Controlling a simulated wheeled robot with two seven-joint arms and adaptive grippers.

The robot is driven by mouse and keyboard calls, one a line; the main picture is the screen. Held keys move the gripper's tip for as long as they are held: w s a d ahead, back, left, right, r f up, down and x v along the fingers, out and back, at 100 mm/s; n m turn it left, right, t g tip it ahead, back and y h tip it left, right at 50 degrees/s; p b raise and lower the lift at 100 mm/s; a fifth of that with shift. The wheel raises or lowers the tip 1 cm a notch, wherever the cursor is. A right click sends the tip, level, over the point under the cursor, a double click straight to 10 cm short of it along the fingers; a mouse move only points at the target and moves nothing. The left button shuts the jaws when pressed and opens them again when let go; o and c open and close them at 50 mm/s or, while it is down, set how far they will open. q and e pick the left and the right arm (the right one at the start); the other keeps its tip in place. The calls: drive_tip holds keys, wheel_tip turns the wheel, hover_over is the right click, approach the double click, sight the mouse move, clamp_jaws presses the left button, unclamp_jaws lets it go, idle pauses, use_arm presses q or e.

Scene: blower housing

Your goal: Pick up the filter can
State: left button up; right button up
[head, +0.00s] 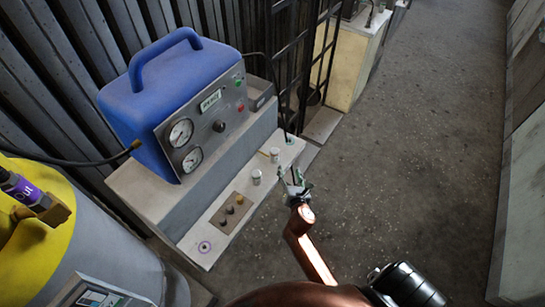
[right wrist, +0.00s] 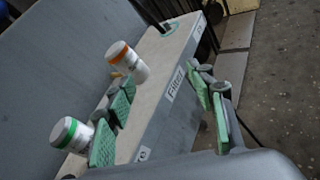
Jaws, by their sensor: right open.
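Two small white cans stand on the light ledge (head: 213,228). The farther can (head: 275,155) has an orange band in the right wrist view (right wrist: 127,62). The nearer can (head: 256,177) has a green band there (right wrist: 72,133). A "Filter" label (right wrist: 175,84) is on the ledge's front edge; which can is the filter can, I cannot tell for certain. My right gripper (head: 296,186) is open and empty beside the ledge. In the right wrist view its green-padded fingers (right wrist: 165,105) are spread, with both cans outside the gap. My left gripper is out of view.
A blue unit with gauges (head: 180,95) stands on the grey step behind the ledge. A rod stands in a round fitting (head: 290,140) at the ledge's far end. A knob panel (head: 232,212) lies nearer. A yellow-topped drum (head: 100,240) is at left. Floor at right is clear.

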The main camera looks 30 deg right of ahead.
sight(276, 154)
drive_tip(key=w+r+n, duration=0.1)
drive_tip(key=w+a+n+t, duration=0.1)
drive_tip(key=n, duration=0.1)
drive_tip(key=w+a+r+n, duration=0.1)
drive_tip(key=w, duration=0.1)
drive_tip(key=shift+r+n+y, duration=0.3)
drive_tip(key=shift+w+t, duration=0.3)
drive_tip(key=shift+w, duration=0.15)
drive_tip(key=shift+b+x, duration=0.4)
drive_tip(key=shift+x, duration=0.5)
drive_tip(key=x, duration=0.2)
drive_tip(key=b+x, duration=0.1)
drive_tip(key=x, duration=0.1)
drive_tip(key=shift+w+a+r, duration=0.2)
drive_tip(key=shift+w+r, duration=0.05)
drive_tip(key=shift+r, duration=0.05)
drive_tip(key=shift+w+d+f, duration=0.1)
drive_tip(key=shift+w+d, duration=0.15)
drive_tip(key=shift+w, duration=0.2)
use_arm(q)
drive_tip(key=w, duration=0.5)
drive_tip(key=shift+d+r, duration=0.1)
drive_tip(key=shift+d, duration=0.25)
use_arm(e)
drive_tip(key=shift+c, duration=0.3)
drive_tip(key=c, duration=1.3)
clamp_jaws()
